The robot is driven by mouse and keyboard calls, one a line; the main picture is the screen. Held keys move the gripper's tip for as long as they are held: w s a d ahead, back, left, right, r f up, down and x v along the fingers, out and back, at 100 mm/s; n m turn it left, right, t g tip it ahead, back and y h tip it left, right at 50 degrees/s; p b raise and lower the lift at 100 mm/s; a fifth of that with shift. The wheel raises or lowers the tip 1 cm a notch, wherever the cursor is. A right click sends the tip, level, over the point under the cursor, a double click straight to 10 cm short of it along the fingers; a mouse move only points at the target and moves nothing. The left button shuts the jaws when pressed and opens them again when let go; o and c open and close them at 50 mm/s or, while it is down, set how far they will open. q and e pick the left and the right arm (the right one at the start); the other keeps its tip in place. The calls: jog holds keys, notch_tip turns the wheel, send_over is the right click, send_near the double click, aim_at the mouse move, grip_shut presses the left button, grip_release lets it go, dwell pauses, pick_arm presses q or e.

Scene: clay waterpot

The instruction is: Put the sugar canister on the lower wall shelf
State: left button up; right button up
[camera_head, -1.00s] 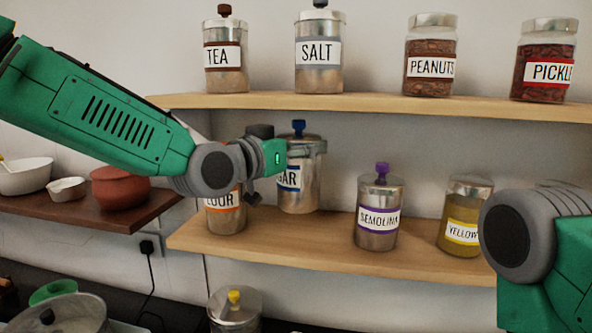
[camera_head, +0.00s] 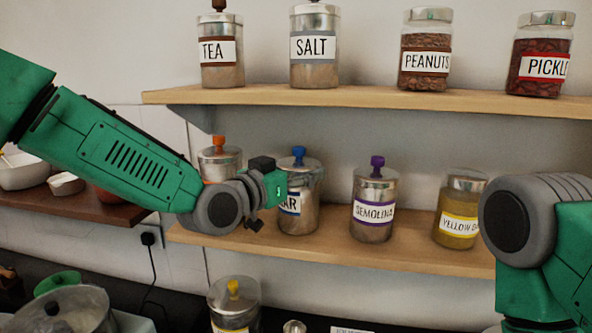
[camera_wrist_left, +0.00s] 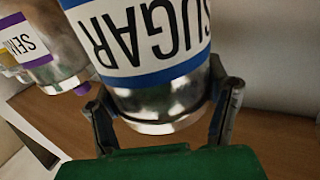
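The sugar canister (camera_head: 302,210) is a metal jar with a blue knob and a blue-edged label. It is upright over the lower wall shelf (camera_head: 420,258), between the orange-knobbed canister and the semolina canister. Its base is at or just above the board; I cannot tell if it touches. My left gripper (camera_head: 300,180) reaches in from the left and its fingers are around the jar. In the left wrist view the sugar canister (camera_wrist_left: 150,45) sits between both fingers, which appear closed against its sides. My right arm shows at the right edge, its gripper out of frame.
The semolina canister (camera_head: 374,205) and a yellow-labelled jar (camera_head: 458,212) stand to the right on the lower shelf. An orange-knobbed canister (camera_head: 220,160) is partly hidden behind my left wrist. The upper shelf (camera_head: 380,96) with several jars is overhead.

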pick_arm(q)
jog(key=o, duration=0.4)
jog(key=shift+d, duration=0.2)
jog(key=shift+a, duration=0.45)
jog(key=shift+a+r, duration=0.15)
jog(key=shift+a, duration=0.15)
jog(key=b+v, duration=0.2)
jog(key=v, duration=1)
jog(key=shift+w+a, duration=0.1)
jog(key=shift+a, duration=0.05)
pick_arm(e)
jog(key=shift+a+f, duration=0.15)
jog(key=shift+f, duration=0.45)
jog(key=shift+a+f, duration=0.15)
jog(key=shift+f, duration=0.4)
